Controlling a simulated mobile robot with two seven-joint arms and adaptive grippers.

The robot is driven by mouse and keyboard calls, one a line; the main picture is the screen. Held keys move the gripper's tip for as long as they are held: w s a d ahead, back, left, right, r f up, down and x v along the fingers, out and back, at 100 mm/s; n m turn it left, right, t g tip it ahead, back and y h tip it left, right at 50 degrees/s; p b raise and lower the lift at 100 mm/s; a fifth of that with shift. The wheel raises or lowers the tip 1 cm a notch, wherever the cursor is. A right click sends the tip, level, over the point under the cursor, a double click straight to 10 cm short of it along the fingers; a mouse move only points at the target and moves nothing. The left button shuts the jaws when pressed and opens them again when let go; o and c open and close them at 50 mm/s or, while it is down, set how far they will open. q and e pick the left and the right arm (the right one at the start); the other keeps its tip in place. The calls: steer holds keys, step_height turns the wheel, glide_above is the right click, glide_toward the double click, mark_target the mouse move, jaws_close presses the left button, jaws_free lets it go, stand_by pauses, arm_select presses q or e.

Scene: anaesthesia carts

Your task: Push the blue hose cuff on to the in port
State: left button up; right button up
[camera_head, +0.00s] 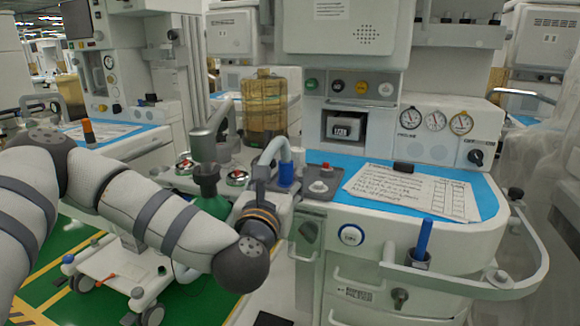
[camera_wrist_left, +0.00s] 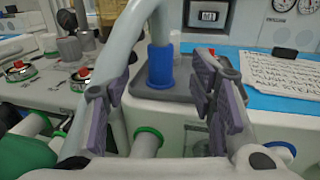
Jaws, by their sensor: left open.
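The blue hose cuff (camera_head: 285,173) is upright at the end of a grey hose (camera_head: 272,149), over the grey tray at the cart's left corner. In the left wrist view the cuff (camera_wrist_left: 160,66) is between and beyond my fingers, its lower end at the tray; I cannot tell how it sits on anything below. My left gripper (camera_wrist_left: 160,88) is open, one finger on each side, with no clear contact on the cuff. In the head view my left gripper (camera_head: 265,180) is partly hidden by its own wrist. My right gripper is not in view.
A red-topped knob (camera_head: 318,186) stands right of the cuff. A paper chart (camera_head: 412,190) lies on the blue mat (camera_head: 487,196). A rail (camera_head: 455,287) curves around the cart front.

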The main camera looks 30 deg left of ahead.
mark_target(284, 164)
arm_select(q)
steer(key=x, duration=0.4)
steer(key=r+x, duration=0.1)
steer(key=x, duration=0.2)
steer(key=shift+p, duration=0.35)
steer(key=shift+w+a, duration=0.15)
steer(key=shift+w, duration=0.2)
steer(key=c, duration=1.2)
